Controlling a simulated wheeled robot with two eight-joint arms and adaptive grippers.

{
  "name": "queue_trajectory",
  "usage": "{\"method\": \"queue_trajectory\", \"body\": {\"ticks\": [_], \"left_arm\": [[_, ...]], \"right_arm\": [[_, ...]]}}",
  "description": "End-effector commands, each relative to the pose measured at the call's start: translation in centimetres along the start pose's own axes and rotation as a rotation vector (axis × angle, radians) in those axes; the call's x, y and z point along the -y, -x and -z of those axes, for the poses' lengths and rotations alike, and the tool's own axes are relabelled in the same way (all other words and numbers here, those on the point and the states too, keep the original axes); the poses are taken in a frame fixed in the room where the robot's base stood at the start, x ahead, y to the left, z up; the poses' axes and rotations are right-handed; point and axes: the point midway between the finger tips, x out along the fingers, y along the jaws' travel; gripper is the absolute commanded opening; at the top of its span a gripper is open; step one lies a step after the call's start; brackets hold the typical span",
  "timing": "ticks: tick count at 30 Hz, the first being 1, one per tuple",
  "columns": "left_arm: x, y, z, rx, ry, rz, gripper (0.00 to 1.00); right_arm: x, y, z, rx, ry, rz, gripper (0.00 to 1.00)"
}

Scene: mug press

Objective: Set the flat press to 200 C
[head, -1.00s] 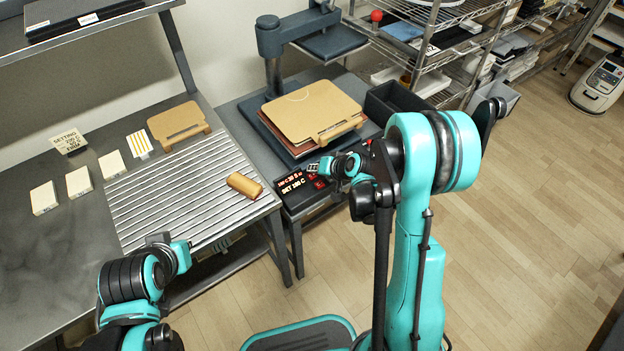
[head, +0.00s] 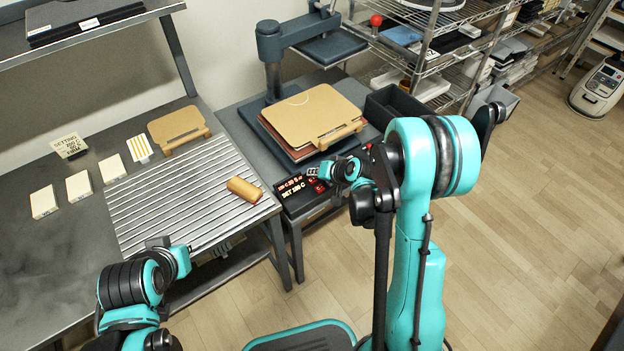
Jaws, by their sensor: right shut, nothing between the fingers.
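The flat press (head: 243,118) stands on the small side table, its upper plate (head: 333,46) swung to the back. Its control box (head: 290,203) at the front edge has a lit display (head: 292,187) with a "SET" line in white; its digits are too small to read surely. Red buttons (head: 320,187) sit at the display's right. My right gripper (head: 315,172) is shut and empty, just over the buttons; I cannot tell whether it touches one. My left arm is at the lower left, in front of the bench; its gripper's fingers (head: 160,241) do not show clearly.
A tan board (head: 312,112) lies stacked on the press base. The left bench holds a ribbed mat (head: 180,190), a tan roll (head: 244,189), a small sign (head: 69,146) and white blocks (head: 78,186). A black bin (head: 395,105) and wire shelf are behind my right arm.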

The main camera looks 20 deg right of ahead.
Motion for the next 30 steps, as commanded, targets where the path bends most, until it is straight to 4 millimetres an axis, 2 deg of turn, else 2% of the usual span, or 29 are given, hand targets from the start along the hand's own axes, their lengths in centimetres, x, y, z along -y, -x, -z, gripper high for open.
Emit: {"method": "queue_trajectory", "body": {"ticks": [30], "left_arm": [[0.00, 0.00, 0.00, 0.000, 0.000, 0.000, 0.00]], "right_arm": [[-0.44, -0.59, -0.44, 0.000, 0.000, 0.000, 0.00]]}}
